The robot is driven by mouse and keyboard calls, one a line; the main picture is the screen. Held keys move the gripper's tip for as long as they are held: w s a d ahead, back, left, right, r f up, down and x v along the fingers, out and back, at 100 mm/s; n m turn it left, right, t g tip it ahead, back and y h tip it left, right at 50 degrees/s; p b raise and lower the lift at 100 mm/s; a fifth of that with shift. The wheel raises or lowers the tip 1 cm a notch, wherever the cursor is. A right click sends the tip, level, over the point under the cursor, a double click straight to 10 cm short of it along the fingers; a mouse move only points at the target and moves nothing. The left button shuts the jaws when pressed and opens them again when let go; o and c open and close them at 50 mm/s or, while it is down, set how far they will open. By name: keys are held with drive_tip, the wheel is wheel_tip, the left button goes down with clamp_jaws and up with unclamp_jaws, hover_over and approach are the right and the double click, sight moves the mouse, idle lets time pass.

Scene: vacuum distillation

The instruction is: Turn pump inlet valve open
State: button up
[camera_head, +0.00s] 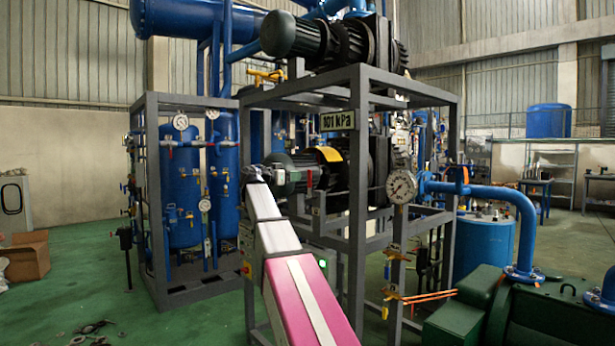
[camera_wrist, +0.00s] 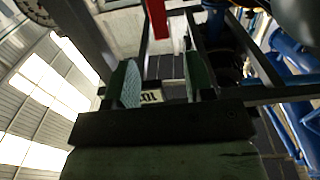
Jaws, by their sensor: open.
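My gripper (camera_wrist: 160,76) is open in the wrist view, with its two greenish fingers well apart and nothing held between them. A red upright bar (camera_wrist: 157,18) shows beyond the fingertips, apart from them. I cannot tell whether it is part of the valve. In the head view a yellow handle (camera_head: 266,76) sits on piping at the upper left of the pump frame. I cannot tell for sure that it is the pump inlet valve. My arm reaches towards the frame's left side, and its far end is small there.
A dark motor (camera_head: 293,34) lies on top. Blue tanks (camera_head: 180,185) stand in a frame at left. Green machinery (camera_head: 480,315) fills the lower right. Green floor is open at left.

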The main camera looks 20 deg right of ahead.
sight(309, 174)
drive_tip(key=x, duration=0.9)
drive_tip(key=shift+d, duration=0.2)
drive_tip(key=shift+f, duration=0.1)
clamp_jaws()
